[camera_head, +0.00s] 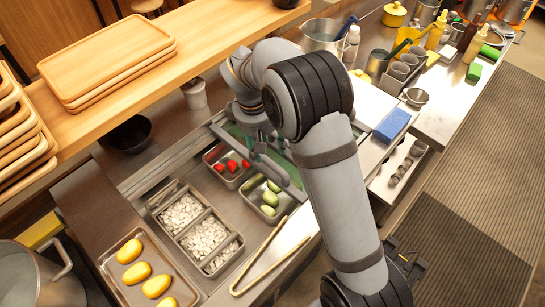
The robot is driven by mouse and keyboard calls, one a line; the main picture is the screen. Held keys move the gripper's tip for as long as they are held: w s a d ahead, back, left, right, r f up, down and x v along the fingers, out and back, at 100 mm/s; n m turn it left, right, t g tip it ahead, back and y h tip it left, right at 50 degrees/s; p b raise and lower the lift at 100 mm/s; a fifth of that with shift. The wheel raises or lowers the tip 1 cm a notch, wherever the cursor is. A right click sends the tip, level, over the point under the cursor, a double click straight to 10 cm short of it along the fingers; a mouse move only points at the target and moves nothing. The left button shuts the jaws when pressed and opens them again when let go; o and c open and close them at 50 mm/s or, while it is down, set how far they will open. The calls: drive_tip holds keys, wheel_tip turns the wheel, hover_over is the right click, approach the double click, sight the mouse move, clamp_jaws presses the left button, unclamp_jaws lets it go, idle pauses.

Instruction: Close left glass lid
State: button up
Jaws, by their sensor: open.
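The glass lid shows as a greenish, partly see-through panel (234,130) behind the metal topping pans, largely hidden by my arm. A grey bar (236,146) runs along its near side, above the pans; I cannot tell whether it belongs to this lid. My gripper (262,152) is open beside the bar, partly hidden by my own arm. I cannot tell whether its fingers touch the bar. The pans below are uncovered: one holds red pieces (232,165), one holds green pieces (269,199), and several hold white beans (182,216).
Wooden tongs (258,257) lie by the pans' near edge. A tray of yellow items (133,251) is at the lower left. A wooden shelf with trays (107,61) stands at the upper left. Bottles, cups and a blue block (392,125) crowd the right counter.

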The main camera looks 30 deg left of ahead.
sight(272, 161)
drive_tip(key=f, duration=0.2)
drive_tip(key=w+f+p, duration=0.1)
drive_tip(key=f, duration=0.2)
drive_tip(key=f+p, duration=0.1)
drive_tip(key=f, duration=0.2)
drive_tip(key=shift+w+d+f, duration=0.1)
drive_tip(key=shift+w+d, duration=0.1)
drive_tip(key=shift+w, duration=0.15)
drive_tip(key=shift+c, duration=0.4)
clamp_jaws()
